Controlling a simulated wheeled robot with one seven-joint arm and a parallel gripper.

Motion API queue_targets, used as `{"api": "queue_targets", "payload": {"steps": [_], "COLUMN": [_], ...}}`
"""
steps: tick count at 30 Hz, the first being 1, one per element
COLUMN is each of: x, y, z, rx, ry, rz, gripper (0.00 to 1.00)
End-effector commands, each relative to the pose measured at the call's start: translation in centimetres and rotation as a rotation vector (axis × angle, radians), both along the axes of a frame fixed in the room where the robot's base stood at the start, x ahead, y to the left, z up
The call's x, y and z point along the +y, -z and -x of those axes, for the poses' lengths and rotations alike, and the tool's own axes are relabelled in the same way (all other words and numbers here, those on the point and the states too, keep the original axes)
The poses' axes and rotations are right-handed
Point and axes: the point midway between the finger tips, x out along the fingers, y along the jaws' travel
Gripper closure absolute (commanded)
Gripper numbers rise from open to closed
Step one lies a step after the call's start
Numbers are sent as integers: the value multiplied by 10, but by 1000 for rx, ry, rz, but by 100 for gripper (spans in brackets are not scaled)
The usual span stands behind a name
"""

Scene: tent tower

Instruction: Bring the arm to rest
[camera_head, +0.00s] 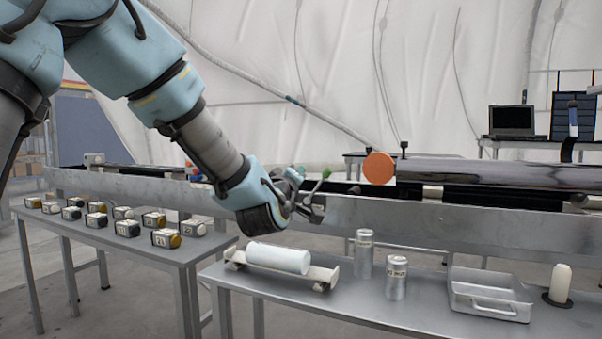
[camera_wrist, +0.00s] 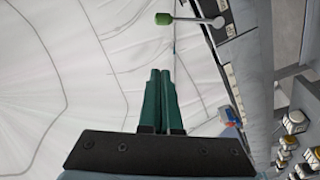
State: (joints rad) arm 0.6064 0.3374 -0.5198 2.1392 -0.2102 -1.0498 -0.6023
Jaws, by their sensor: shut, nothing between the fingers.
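My arm, pale blue and grey, reaches down from the upper left in the head view. My gripper (camera_head: 318,190) is at its end, in the air above the tables and in front of the long metal rail. In the wrist view the two green fingers of my gripper (camera_wrist: 159,75) lie close together, shut with nothing between them. Behind the fingers is the white tent wall (camera_wrist: 90,60). No object touches the fingers in the wrist view.
A white cylinder (camera_head: 278,257) lies on a cradle below my gripper. Two metal cans (camera_head: 396,278), a metal tray (camera_head: 490,290) and a white-topped peg (camera_head: 560,283) stand to the right. Several small labelled blocks (camera_head: 166,238) cover the left table. A polished tube (camera_head: 480,172) lies along the rail (camera_head: 450,222).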

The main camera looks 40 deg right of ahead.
Motion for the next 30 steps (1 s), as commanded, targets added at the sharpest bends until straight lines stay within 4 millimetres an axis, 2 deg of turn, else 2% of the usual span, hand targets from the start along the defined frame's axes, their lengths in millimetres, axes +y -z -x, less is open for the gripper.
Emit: {"api": "queue_targets", "payload": {"steps": [17, 20, 23, 25, 29, 30], "x": [1, 9, 33, 62, 135, 160], "y": [0, 8, 32, 56, 109, 125], "z": [0, -8, -30, -49, -80, -85], "rx": [0, 2, 13, 32, 104, 133], "ry": [-2, -12, -44, -74, -124, -135], "rz": [-2, -44, -165, -292, -557, -634], "gripper": [100, 100, 100, 100, 100, 100]}}
